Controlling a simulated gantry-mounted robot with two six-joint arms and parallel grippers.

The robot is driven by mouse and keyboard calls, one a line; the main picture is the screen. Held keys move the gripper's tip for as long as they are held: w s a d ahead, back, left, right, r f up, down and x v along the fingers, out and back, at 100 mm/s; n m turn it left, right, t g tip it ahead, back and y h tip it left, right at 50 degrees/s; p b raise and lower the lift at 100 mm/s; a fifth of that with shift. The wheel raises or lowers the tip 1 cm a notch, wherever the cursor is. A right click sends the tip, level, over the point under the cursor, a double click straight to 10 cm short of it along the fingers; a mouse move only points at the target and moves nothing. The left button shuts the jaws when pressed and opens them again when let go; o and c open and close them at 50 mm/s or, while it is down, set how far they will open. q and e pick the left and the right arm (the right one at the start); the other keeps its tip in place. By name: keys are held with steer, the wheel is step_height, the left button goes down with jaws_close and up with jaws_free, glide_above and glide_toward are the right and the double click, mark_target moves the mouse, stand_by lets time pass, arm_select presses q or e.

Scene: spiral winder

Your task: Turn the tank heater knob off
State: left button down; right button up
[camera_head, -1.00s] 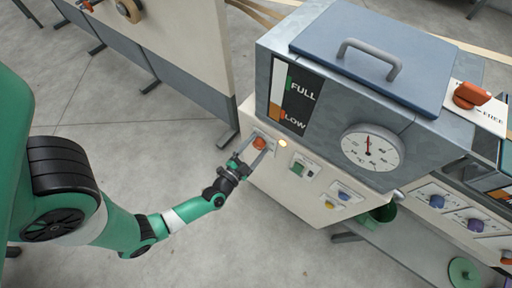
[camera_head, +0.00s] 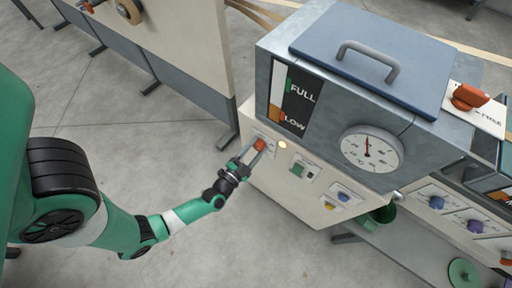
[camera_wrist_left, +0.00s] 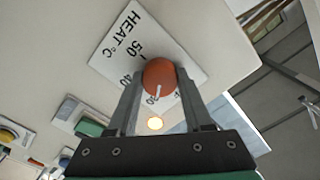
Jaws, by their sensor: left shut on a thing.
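The tank heater knob (camera_head: 259,145) is a round orange-red knob on the cream front panel below the grey tank. In the left wrist view the knob (camera_wrist_left: 160,77) sits on a white plate (camera_wrist_left: 127,45) marked HEAT °C, with 50 and 40 readable. Its white pointer line points down toward the gripper, near a partly covered number. My left gripper (camera_wrist_left: 158,82) is shut on the knob, one finger on each side; it also shows in the head view (camera_head: 254,152). My right gripper is not in view.
A glowing lamp (camera_head: 283,144) sits beside the knob. A green switch (camera_head: 299,170) and another control plate (camera_head: 340,195) are farther right. The tank (camera_head: 330,110) carries a dial gauge (camera_head: 371,149) above. A grey-legged bench panel (camera_head: 180,60) stands at left.

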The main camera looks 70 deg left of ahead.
arm_select(q)
steer(key=n, duration=0.4)
steer(key=shift+n, duration=0.4)
steer(key=n, duration=0.6)
stand_by(0.4)
steer(key=shift+c, duration=1.5)
jaws_free()
steer(key=shift+s, duration=0.1)
steer(key=p+v, duration=0.4)
steer(key=v, duration=0.7)
steer(key=shift+s+d, duration=0.15)
steer(key=shift+d, duration=0.05)
